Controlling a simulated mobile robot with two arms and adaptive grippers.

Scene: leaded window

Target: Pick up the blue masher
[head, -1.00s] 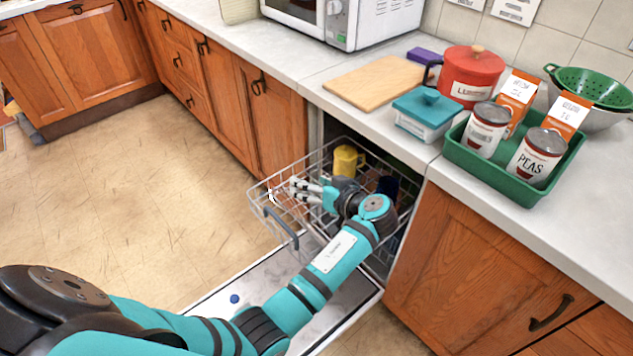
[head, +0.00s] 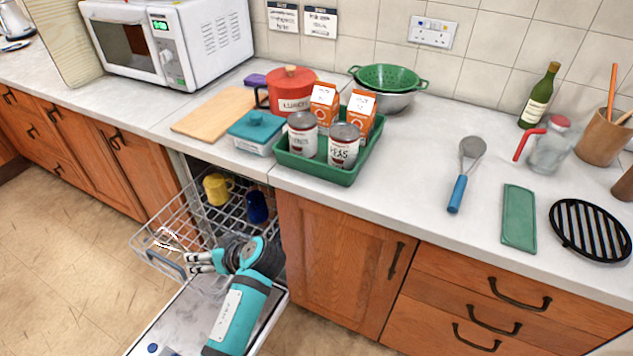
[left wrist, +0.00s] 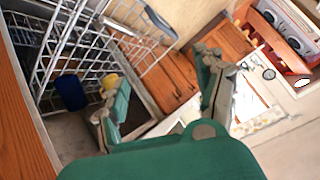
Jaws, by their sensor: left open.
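The blue masher (head: 457,194) lies on the worktop in the head view, right of the green tray. Its blue handle points toward the front edge and its grey head toward the wall. My left gripper (head: 192,262) is low at the pulled-out dishwasher rack, well below and left of the masher. It is open, and nothing shows between its fingers in the left wrist view (left wrist: 163,100). The masher is not seen in the left wrist view. My right gripper is out of view.
The dishwasher rack (head: 165,218) holds a yellow mug (head: 216,189) and a dark blue mug (head: 257,207). A green tray (head: 318,171) with cans and cartons stands left of the masher. A green flat item (head: 519,217) and a black trivet (head: 590,230) lie right of it.

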